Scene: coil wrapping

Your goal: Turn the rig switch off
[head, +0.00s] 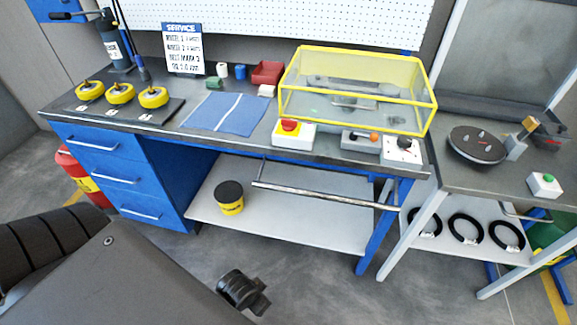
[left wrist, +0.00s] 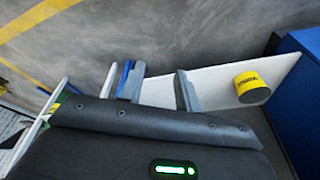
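The workbench carries several controls along its front right edge, below a yellow-framed clear guard (head: 360,92). A white box with a black knob or lever (head: 403,149) sits at the right end. A white box with a red mushroom button (head: 291,131) is further left. I cannot tell from labels which is the rig switch, nor its setting. My left gripper (left wrist: 160,88) shows in the left wrist view with fingers apart and nothing between them, away from these controls. My right gripper is not in view.
A round dark plate (head: 477,144) and a green-button box (head: 544,184) are on the right table. A horizontal bar (head: 325,195) runs before the bench. A yellow-black tin (head: 230,197) stands on the lower shelf. A blue mat (head: 226,113) lies left of the controls.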

